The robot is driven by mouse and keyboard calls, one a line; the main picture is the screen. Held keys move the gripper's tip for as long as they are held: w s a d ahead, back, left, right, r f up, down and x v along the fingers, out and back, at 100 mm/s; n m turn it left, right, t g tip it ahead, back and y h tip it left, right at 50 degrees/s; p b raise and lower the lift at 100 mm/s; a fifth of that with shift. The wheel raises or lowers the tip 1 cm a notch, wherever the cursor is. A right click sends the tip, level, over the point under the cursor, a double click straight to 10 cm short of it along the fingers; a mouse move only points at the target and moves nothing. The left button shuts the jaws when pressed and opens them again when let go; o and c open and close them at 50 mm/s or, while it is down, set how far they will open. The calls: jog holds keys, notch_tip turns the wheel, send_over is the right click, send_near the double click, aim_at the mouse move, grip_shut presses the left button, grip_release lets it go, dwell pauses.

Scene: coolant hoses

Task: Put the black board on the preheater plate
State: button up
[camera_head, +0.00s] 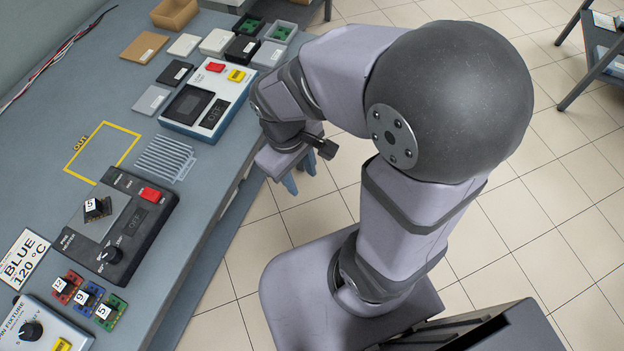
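The black board (97,208), a small dark square with a white number label, lies on the grey preheater plate (113,216). The plate is on top of the black preheater (135,237), which has a red switch, a small display and a round knob. The label's number is hard to read. My gripper (299,178) is off the bench's right edge, over the floor, well apart from the board. Its two bluish fingers show a gap with nothing between them. My arm hides part of the gripper.
Red (68,287), blue (88,297) and green (110,312) boards lie near a fixture (40,328). A sign (24,259) reads "BLUE 120 °C". The yellow OUT square (131,150) is empty, beside a grey rack (166,158). A white device (238,90) and several boxes stand farther back.

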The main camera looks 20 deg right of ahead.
jog(key=m, duration=0.1)
jog(key=s+d+m+y, duration=0.1)
jog(key=m, duration=0.1)
jog(key=s+d+m, duration=0.1)
jog(key=m, duration=0.1)
jog(key=shift+s+d+f, duration=0.1)
jog(key=shift+s+f, duration=0.05)
jog(key=shift+f, duration=0.15)
notch_tip(320, 180, up, 8)
jog(key=p, duration=0.7)
jog(key=shift+f, duration=0.25)
dwell(1.3)
